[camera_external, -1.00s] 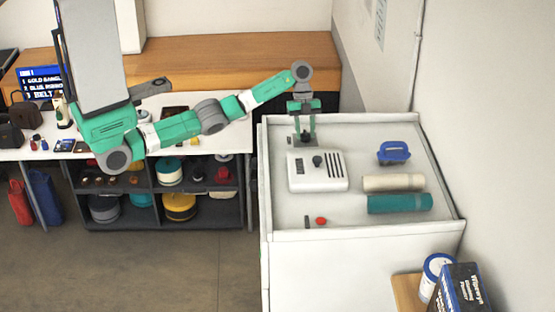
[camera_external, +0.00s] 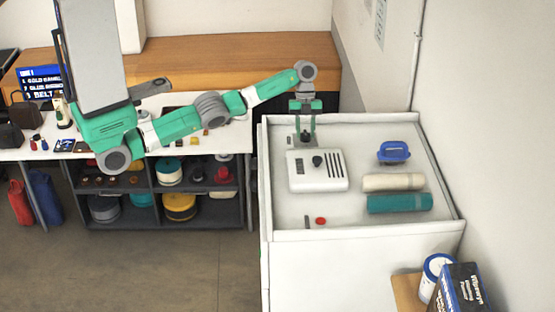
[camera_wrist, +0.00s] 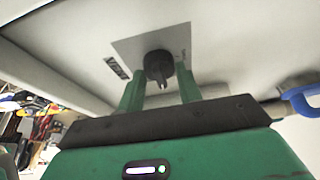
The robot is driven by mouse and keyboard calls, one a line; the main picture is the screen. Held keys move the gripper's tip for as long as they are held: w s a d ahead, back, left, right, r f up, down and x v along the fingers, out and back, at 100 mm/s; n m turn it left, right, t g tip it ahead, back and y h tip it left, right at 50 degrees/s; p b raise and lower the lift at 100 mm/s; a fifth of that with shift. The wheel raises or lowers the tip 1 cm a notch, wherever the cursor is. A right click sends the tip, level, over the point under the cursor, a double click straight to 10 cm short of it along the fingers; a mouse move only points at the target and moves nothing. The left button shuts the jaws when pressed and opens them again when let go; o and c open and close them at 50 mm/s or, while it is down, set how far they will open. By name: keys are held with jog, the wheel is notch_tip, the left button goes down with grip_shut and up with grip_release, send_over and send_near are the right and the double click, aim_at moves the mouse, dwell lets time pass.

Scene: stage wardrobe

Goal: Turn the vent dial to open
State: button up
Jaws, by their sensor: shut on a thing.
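The vent dial (camera_wrist: 158,64) is a dark round knob with a raised grip, on a grey plate (camera_wrist: 128,50) with a dark printed label at its left. In the external view my gripper (camera_external: 305,138) points down at the grey plate at the back left of the white-topped cabinet (camera_external: 285,215).
A white box (camera_external: 305,178) with a dark knob and slots stands just in front of my gripper. A blue-handled thing (camera_external: 394,151), a cream roll (camera_external: 393,182) and a teal roll (camera_external: 399,203) lie to the right. A raised rim edges the top.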

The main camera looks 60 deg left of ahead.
jog(key=o, duration=1)
jog(key=shift+a+f, duration=0.1)
